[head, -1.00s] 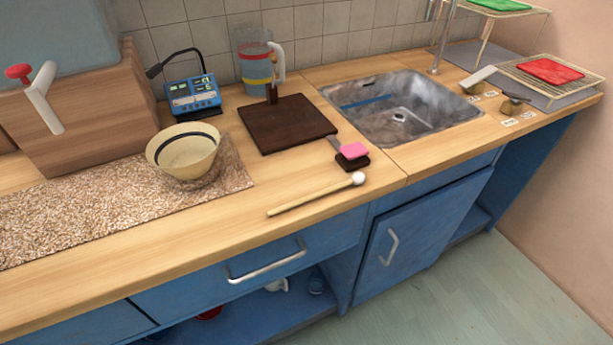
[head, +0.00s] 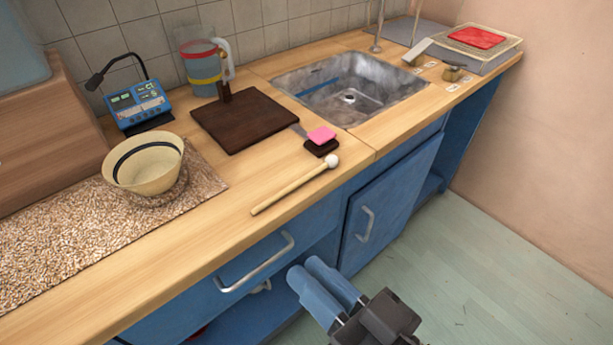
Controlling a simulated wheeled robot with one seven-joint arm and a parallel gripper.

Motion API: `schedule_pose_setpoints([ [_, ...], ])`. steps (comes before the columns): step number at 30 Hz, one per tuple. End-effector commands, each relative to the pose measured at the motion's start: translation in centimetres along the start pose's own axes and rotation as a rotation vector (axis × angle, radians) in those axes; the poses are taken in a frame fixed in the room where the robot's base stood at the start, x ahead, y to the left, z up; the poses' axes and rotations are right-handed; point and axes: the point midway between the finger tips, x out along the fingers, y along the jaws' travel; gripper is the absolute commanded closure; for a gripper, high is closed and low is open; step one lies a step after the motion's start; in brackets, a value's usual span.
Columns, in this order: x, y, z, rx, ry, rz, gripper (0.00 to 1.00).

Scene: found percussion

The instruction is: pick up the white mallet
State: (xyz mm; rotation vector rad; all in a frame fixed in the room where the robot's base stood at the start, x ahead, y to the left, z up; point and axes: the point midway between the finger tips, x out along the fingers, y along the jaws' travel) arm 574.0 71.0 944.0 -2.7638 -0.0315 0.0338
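The white mallet (head: 292,187) has a pale wooden stick and a round white head. It lies on the wooden counter near the front edge, head pointing right and back. My gripper (head: 306,270) shows at the bottom, in front of the blue cabinets, with two blue fingers close side by side. It appears apart from the mallet, and nothing shows between the fingers. I cannot tell from this angle whether they are open or shut.
A pink block (head: 321,135) on a dark pad lies just behind the mallet head. A dark board (head: 244,119), a sink (head: 350,88), a cream bowl (head: 145,165) on a speckled mat (head: 60,245) and a jug (head: 203,62) stand around. A drawer handle (head: 255,262) sticks out below.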

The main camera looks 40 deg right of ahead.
Motion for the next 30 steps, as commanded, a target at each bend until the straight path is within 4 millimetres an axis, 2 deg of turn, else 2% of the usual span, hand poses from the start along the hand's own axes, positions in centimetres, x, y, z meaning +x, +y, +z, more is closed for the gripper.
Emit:
schedule_pose_setpoints([
  [1,1.9,-1.0,-0.8,0.029,0.035,-0.026,0.82],
  [6,7.5,-4.9,-3.8,0.119,0.118,-0.141,0.82],
  [12,12.4,-10.1,-8.4,0.167,0.194,-0.315,0.82],
  [15,14.2,-12.8,-10.6,0.167,0.221,-0.413,0.82],
  [19,15.7,-16.2,-13.5,0.139,0.246,-0.544,0.82],
  [24,16.6,-20.7,-16.3,0.061,0.252,-0.718,0.82],
  [30,16.3,-25.2,-17.8,-0.090,0.221,-0.912,0.82],
])
